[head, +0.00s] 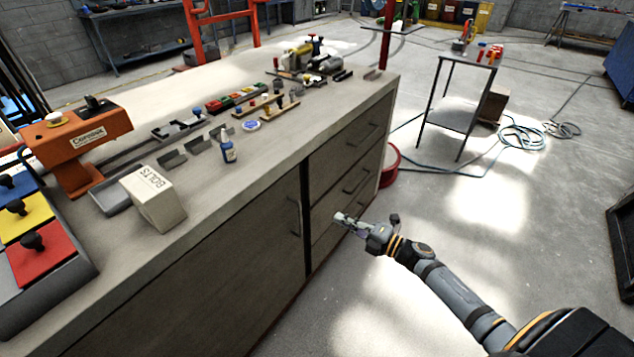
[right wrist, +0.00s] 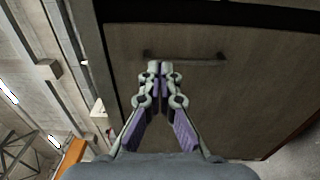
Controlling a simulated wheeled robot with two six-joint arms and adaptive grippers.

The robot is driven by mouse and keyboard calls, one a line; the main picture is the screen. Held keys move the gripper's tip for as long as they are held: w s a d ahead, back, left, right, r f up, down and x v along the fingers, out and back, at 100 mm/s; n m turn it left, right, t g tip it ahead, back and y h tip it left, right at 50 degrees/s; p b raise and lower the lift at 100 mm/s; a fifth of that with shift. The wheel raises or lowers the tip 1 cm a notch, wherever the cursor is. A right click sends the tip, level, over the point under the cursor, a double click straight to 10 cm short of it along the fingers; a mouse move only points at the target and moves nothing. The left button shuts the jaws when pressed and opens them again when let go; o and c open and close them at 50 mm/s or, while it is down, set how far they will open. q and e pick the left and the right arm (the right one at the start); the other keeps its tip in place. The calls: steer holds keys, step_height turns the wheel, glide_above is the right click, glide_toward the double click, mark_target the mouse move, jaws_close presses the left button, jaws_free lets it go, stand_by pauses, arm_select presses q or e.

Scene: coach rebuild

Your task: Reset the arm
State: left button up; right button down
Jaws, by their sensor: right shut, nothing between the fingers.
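My right arm reaches in from the lower right in the head view. Its gripper (head: 341,217) is in front of the workbench's drawer side, below the bench top, and holds nothing. In the right wrist view the right gripper (right wrist: 160,68) has its fingertips together, with a drawer front (right wrist: 215,95) and its bar handle (right wrist: 200,61) behind them. I cannot tell whether the fingertips touch the handle. My left gripper is not in view.
A small metal table (head: 460,105) stands behind on the right. Blue hose (head: 520,135) lies on the floor. Floor right of the bench is open.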

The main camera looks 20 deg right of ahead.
steer(key=s+d+f+m+g+h+p, duration=0.25)
steer(key=s+d+f+m+h, duration=0.35)
steer(key=f, duration=0.4)
steer(key=s+d+f+m+g+h+p, duration=0.1)
steer(key=s+d+f+m+h+p, duration=0.25)
steer(key=f+m, duration=0.6)
steer(key=s+a+f+m+g+p, duration=0.2)
steer(key=s+f, duration=0.3)
steer(key=s, duration=0.6)
steer(key=s+a+f+m+g+p, duration=0.1)
steer(key=s+a+f+m+g, duration=0.3)
steer(key=s, duration=0.7)
steer(key=s+a+f+m+g+h+p, duration=0.1)
steer(key=s+a+f+m+g+p, duration=0.1)
steer(key=s+f, duration=0.5)
steer(key=s+a+m+g, duration=0.1)
steer(key=s+g, duration=0.1)
steer(key=s, duration=0.2)
steer(key=shift+s+a+f+p, duration=0.2)
steer(key=shift+s+a+p, duration=0.1)
steer(key=shift+s+a, duration=0.05)
